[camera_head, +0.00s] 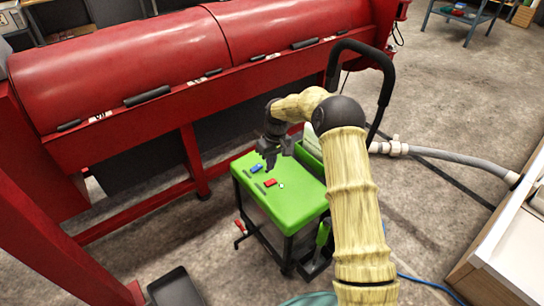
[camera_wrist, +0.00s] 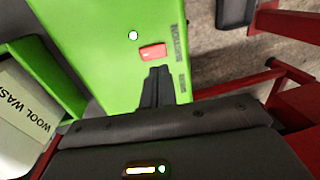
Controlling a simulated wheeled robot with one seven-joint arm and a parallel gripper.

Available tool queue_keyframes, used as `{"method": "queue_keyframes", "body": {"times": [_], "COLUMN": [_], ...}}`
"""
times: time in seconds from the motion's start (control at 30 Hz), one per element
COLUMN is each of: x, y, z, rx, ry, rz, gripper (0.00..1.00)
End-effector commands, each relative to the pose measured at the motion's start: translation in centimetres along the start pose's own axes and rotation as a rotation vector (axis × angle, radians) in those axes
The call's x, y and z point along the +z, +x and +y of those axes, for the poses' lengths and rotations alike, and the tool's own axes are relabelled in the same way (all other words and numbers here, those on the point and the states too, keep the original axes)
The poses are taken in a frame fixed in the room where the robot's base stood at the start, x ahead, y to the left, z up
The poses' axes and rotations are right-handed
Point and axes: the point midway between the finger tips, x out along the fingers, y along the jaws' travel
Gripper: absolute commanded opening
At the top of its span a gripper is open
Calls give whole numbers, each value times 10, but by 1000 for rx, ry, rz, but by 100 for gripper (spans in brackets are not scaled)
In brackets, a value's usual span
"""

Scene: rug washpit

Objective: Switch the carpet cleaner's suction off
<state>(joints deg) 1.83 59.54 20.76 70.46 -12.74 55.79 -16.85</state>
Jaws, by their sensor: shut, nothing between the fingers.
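The carpet cleaner (camera_head: 288,205) is a green-topped machine on a dark frame in the middle of the head view. Its green top (camera_wrist: 85,50) also fills much of the wrist view. A red switch (camera_head: 270,183) and a blue switch (camera_head: 257,168) sit on the top, with dark labels beside them. A small pale light (camera_head: 281,186) is by the red switch (camera_wrist: 153,52); in the wrist view the light (camera_wrist: 133,35) looks lit. My gripper (camera_head: 268,164) is shut and empty above the top, its fingertips (camera_wrist: 160,70) near the red switch. The blue switch is hidden in the wrist view.
A big red machine (camera_head: 180,75) stands behind the cleaner, with red legs and rails. The cleaner's black handle (camera_head: 388,85) rises behind my arm. A grey hose (camera_head: 450,158) runs right. A wool wash container (camera_wrist: 28,100) is beside the top. A dark tray (camera_head: 175,288) is at front left.

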Motion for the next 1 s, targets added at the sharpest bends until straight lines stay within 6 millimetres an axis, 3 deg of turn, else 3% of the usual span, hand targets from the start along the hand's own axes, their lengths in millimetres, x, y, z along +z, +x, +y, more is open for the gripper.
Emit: {"method": "queue_keyframes", "body": {"times": [0.2,0.4,1.0], "x": [0,0,0], "y": [42,65,71], "z": [-1,-1,-3], "rx": [-2,-1,45], "ry": [0,-1,-3], "rz": [-2,-1,-4], "gripper": [0,0,0]}}
